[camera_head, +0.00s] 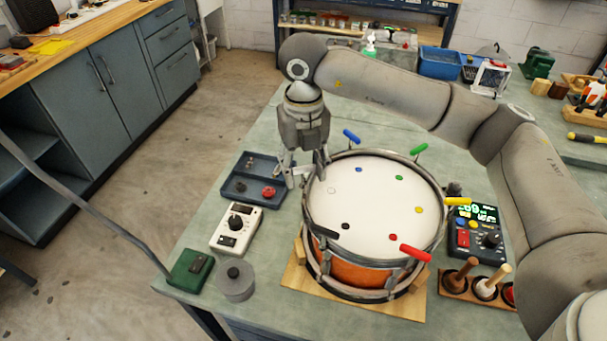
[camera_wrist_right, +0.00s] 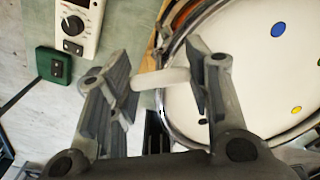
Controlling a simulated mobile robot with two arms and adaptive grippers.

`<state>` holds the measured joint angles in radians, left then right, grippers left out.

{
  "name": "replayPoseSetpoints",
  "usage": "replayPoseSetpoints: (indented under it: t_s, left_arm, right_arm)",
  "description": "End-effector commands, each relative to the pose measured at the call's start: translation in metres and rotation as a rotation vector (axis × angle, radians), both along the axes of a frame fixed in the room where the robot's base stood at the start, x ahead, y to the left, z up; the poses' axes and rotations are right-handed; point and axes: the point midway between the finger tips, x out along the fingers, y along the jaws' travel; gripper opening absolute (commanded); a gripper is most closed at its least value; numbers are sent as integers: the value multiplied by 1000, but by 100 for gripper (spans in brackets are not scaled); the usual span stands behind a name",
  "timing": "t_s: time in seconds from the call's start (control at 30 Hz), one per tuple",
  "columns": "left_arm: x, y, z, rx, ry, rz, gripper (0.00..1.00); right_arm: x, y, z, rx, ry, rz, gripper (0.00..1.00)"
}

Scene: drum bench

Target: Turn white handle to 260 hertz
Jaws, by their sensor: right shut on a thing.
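The drum (camera_head: 375,200) has a white head with coloured dots and an orange shell, and stands on a wooden board. Coloured handles ring its rim. My right gripper (camera_head: 305,175) is at the drum's left rim, beside the white dot. In the right wrist view the white handle (camera_wrist_right: 162,78) lies between the fingers of my right gripper (camera_wrist_right: 166,78), which is shut on it. A tuner box (camera_head: 477,228) stands right of the drum. Its green digits look like 26-something; the last digit is unclear. My left gripper is not in view.
Blue (camera_head: 351,136), green (camera_head: 419,149), yellow (camera_head: 457,201), red (camera_head: 415,253) and black (camera_head: 322,230) handles stick out around the rim. A dark tray (camera_head: 237,188) and a white meter (camera_head: 236,228) sit close left. Mallets (camera_head: 460,275) stand in a wooden holder at right.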

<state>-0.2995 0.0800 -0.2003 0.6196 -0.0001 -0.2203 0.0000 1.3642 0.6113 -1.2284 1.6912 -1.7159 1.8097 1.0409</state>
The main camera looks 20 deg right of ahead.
Motion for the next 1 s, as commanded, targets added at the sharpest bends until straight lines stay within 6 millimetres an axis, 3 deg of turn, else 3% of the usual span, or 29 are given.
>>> replayPoseSetpoints:
  t_s: [0.2, 0.7, 0.73, 0.9, 1.0]
  left_arm:
    - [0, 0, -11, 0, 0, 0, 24]
    - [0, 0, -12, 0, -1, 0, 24]
    - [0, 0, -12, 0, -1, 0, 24]
    - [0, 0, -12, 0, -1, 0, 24]
    - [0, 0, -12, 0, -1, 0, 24]
  right_arm:
    - [1, 0, -1, 1, -3, 74, 22]
    - [1, 0, 1, 0, -2, 96, 22]
    - [1, 0, 1, 0, -2, 96, 47]
    - [0, 0, 1, 0, -2, 96, 68]
    - [0, 0, 1, 0, -1, 96, 68]
